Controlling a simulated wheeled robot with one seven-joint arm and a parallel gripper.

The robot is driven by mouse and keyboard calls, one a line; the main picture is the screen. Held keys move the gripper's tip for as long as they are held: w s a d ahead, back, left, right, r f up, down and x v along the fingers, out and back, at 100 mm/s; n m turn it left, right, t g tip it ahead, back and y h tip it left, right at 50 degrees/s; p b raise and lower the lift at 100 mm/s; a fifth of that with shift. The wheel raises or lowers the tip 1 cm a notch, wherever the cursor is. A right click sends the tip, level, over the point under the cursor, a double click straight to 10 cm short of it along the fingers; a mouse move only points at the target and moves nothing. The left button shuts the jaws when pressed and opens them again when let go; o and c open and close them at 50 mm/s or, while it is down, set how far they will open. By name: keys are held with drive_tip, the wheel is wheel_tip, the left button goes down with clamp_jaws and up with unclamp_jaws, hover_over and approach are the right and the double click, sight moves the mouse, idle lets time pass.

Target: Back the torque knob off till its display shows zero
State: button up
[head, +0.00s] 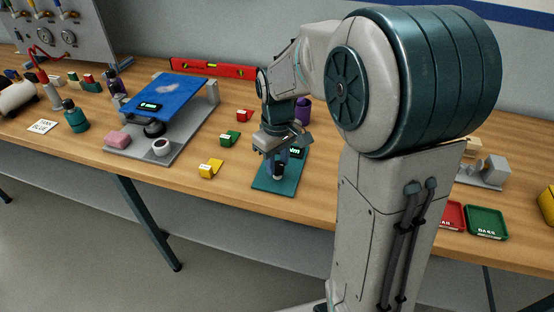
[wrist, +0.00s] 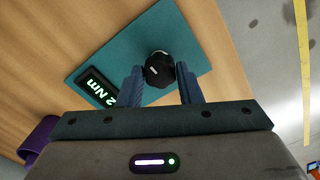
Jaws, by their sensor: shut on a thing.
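The black torque knob (wrist: 160,70) with a white mark on top stands on a teal base plate (wrist: 192,52). The plate also shows in the head view (head: 262,183). My gripper (wrist: 160,80) is shut on the knob, with one blue-grey finger on each side. In the head view my gripper (head: 278,163) points down over the plate and hides part of it. Beside the knob is a black display (wrist: 96,87) with green characters that read "2 Nm". Any digits before the 2 may be hidden by my gripper's body.
A blue-topped stand (head: 178,95) is further left. Red and green trays (head: 486,221) lie at right.

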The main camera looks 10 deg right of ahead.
sight(277, 164)
drive_tip(key=n, duration=0.7)
drive_tip(key=shift+w+r+p, duration=0.1)
drive_tip(key=shift+p, duration=0.2)
idle(0.4)
drive_tip(key=o, duration=1)
wheel_tip(277, 164, up, 14)
drive_tip(key=shift+f, duration=0.1)
